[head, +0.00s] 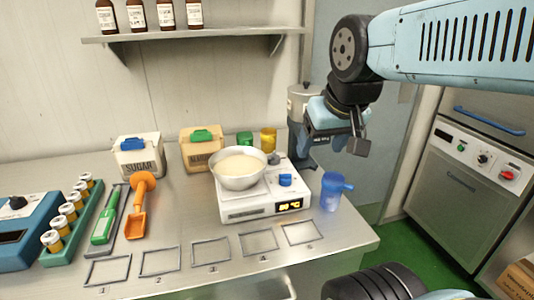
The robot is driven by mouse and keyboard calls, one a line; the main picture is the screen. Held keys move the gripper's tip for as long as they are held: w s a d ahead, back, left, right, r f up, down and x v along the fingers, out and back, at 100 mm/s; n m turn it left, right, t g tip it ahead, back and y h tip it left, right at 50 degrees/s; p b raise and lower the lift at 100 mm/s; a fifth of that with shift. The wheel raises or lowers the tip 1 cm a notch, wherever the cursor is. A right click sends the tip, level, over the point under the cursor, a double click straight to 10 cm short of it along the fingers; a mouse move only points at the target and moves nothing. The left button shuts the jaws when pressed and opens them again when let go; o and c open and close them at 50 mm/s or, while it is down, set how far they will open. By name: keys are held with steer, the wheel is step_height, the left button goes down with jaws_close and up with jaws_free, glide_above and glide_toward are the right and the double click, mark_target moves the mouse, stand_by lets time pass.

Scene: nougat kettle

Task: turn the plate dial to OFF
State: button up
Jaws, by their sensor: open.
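The white hot plate (240,210) stands on the steel bench with a metal bowl (240,180) of pale cream mixture on top. The plate dial is a blue knob (286,180) at the right of its top; its pointer setting is too small to read. A lit yellow display (289,206) on the front shows a temperature in °C, its digits hard to read. My gripper (338,141) is open and empty, raised to the right of and above the dial, apart from it.
A blue jug (332,190) stands just right of the plate. A tall grey machine (299,105) stands behind it. An orange scoop (139,205) and labelled tubs, including the sugar tub (137,155), are left. Outlined frames (258,242) line the bench front.

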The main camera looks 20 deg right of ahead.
steer(key=w+r+m+g, duration=0.2)
steer(key=w+g, duration=0.1)
steer(key=w, duration=1.2)
steer(key=m+g, duration=0.2)
steer(key=g, duration=0.1)
glide_toward(274, 153)
steer(key=f, duration=0.9)
steer(key=shift+s+f, duration=0.2)
steer(key=shift+f, duration=0.05)
steer(key=c, duration=1)
